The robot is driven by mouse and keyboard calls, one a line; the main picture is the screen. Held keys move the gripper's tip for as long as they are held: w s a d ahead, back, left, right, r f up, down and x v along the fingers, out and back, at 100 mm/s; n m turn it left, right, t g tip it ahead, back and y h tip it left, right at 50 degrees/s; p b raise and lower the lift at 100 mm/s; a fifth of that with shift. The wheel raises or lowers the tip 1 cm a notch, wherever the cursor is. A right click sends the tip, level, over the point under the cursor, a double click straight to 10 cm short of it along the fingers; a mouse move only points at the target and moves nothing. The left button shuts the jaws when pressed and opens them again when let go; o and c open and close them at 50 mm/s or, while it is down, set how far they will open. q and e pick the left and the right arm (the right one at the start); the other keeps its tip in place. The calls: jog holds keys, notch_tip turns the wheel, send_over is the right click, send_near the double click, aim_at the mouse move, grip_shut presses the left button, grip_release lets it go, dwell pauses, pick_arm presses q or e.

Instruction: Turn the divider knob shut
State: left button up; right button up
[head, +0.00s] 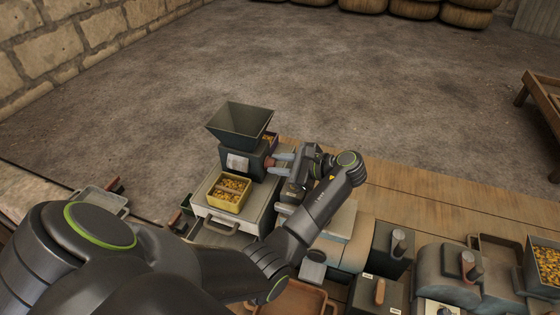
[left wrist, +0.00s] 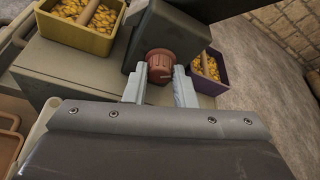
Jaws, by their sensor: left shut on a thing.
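The divider knob (left wrist: 160,63) is a reddish-brown ribbed knob on the side of the dark divider body under the hopper (head: 240,118). In the head view, the fingers mostly hide it. My left gripper (head: 275,163) reaches the knob from the right. In the left wrist view, its pale fingers (left wrist: 159,82) are shut on the knob, one on each side. A yellow bin (head: 218,202) of yellow pieces stands in front of the divider, with a bar across it. A purple bin (left wrist: 220,85) of similar pieces stands behind. My right gripper is out of view.
The divider stands on a pale box with a handle (head: 221,226) at the wooden bench's far edge. Dark housings with upright handles (head: 398,243) crowd the right front. A grain-filled bin (head: 530,273) is at far right. Bare bench (head: 420,190) lies right of my gripper.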

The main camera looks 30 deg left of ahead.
pick_arm(q)
jog(key=shift+s+n+t, duration=0.15)
jog(key=shift+n+t, duration=0.15)
jog(key=shift+n, duration=0.3)
jog(key=shift+f+n+t+y, duration=0.2)
jog(key=shift+n+t+y, duration=0.4)
jog(key=shift+n, duration=0.4)
jog(key=shift+s+d+f+n+t+y+b, duration=0.1)
jog(key=shift+n+t+y+b, duration=0.3)
jog(key=shift+n+b, duration=0.7)
jog(key=shift+s+n+t+y+b, duration=0.1)
jog(key=shift+n+t+y+b, duration=0.25)
jog(key=shift+n+b, duration=0.7)
jog(key=shift+t, duration=0.25)
jog(key=o, duration=1)
